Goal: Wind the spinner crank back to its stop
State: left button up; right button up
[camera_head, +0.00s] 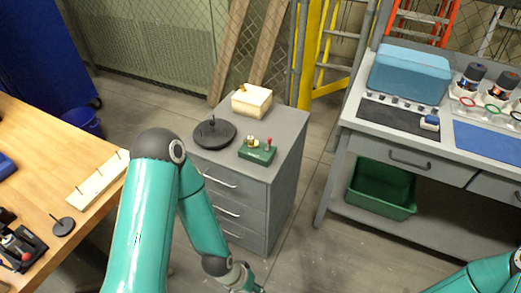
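A small green block (257,153) sits on the grey drawer cabinet, near its front right. My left arm (150,220) rises from the bottom, bends at the elbow and runs down in front of the cabinet. Only part of my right arm (485,275) shows at the bottom right.
The grey cabinet (284,190) also holds a black round dish (214,135) and a cream box (252,100). A wooden table (95,150) stands left, with a black device (22,246). A grey workbench (345,110) stands right, with a green bin (382,188) beneath. Floor between cabinet and bench is clear.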

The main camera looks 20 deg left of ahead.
aim_at(269, 139)
jog(key=u, duration=1.9)
jog(key=i, duration=0.15)
jog(key=z, duration=3.5)
jog(key=k, duration=1)
jog(key=u, duration=0.95)
jog(key=i, duration=0.95)
jog(key=u, duration=0.05)
